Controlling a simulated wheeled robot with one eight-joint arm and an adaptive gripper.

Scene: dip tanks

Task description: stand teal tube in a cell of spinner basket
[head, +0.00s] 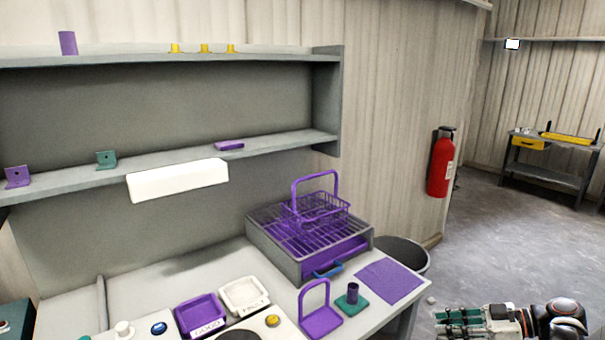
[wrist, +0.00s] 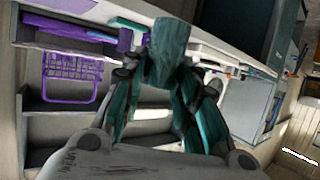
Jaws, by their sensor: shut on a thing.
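My gripper (wrist: 162,95) is shut on the teal tube (wrist: 172,50), which sticks out beyond the fingertips in the wrist view. The gripper's fingers are also teal and dark. In the head view my gripper (head: 440,325) is at the lower right, off the bench's right end, and I cannot make out the tube there. A purple wire basket with a tall handle (head: 318,208), apparently the spinner basket, stands on a purple grated grey box on the bench. A purple wire basket (wrist: 72,75) also shows at left in the wrist view; I cannot tell if it is the same one.
A dark bin (head: 405,252) stands at the bench's right end.

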